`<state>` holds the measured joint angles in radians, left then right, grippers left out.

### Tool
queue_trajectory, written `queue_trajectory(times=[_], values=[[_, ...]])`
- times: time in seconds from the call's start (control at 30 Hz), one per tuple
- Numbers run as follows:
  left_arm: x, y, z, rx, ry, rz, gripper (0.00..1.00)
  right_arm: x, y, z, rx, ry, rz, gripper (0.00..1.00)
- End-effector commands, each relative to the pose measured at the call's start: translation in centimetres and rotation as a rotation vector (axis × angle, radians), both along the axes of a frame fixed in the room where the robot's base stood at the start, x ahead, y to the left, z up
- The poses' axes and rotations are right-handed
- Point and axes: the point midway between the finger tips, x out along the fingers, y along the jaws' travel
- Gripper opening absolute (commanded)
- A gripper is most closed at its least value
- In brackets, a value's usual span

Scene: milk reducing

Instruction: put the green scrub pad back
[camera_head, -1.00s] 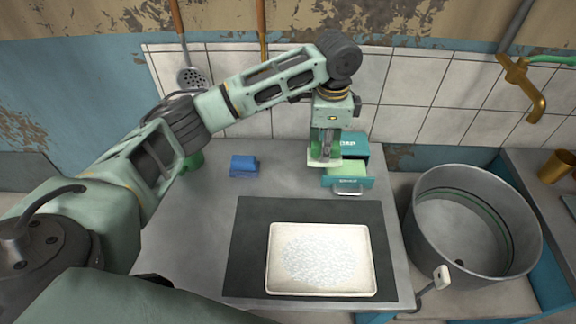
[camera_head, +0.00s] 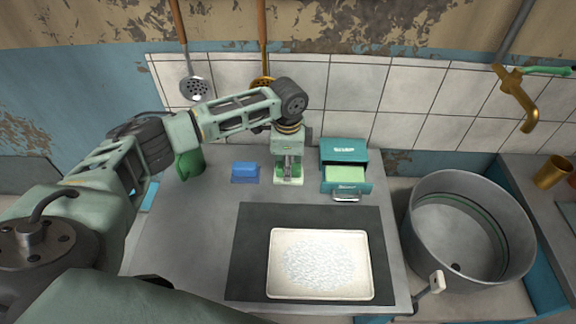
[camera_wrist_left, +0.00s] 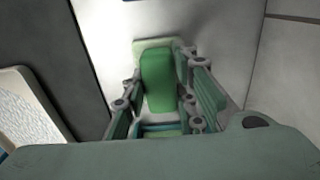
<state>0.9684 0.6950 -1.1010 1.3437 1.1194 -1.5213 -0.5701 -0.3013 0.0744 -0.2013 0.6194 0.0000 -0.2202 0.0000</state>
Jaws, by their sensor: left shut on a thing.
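My left gripper (camera_head: 289,172) is shut on the green scrub pad (camera_head: 288,181), right of the blue scrub pad (camera_head: 245,172) and left of a teal box (camera_head: 344,153). In the left wrist view the pad shows as a dark green block (camera_wrist_left: 157,82) on a pale green base (camera_wrist_left: 148,44), between the fingers of the left gripper (camera_wrist_left: 165,95). The pad is at or just above the counter; I cannot tell if it touches. The box's drawer (camera_head: 347,188) is open, with a flat light green piece (camera_head: 345,174) inside. My right gripper is not in view.
A white tray (camera_head: 275,291) of pale grains lies on a dark mat (camera_head: 248,255) in front. A green container (camera_head: 190,163) stands at the back left. A large grey basin (camera_head: 415,225) is at the right. Utensils hang on the tiled wall behind. Counter near the blue pad's front is bare.

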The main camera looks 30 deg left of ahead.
Motion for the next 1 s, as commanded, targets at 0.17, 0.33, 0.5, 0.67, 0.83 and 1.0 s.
queue_trajectory(times=[0.17, 0.33, 0.5, 0.67, 0.83, 1.0], values=[[0.0, 0.0, 0.0, 0.000, 0.000, 0.000, 0.05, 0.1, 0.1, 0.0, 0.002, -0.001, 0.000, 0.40], [0.0, 0.0, -0.3, 0.001, 0.000, 0.000, 0.33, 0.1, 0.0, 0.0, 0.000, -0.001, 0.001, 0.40], [0.0, 0.0, -0.3, 0.001, 0.000, 0.000, 0.45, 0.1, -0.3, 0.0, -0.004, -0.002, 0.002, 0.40], [0.0, 0.0, -0.3, 0.001, 0.000, 0.000, 0.45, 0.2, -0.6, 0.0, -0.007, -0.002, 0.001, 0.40], [0.0, 0.0, 0.1, 0.001, -0.002, 0.000, 0.45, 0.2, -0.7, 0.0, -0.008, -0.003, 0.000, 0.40], [0.1, 0.0, 2.4, 0.000, -0.004, 0.000, 0.45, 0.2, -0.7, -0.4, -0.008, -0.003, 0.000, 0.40]])
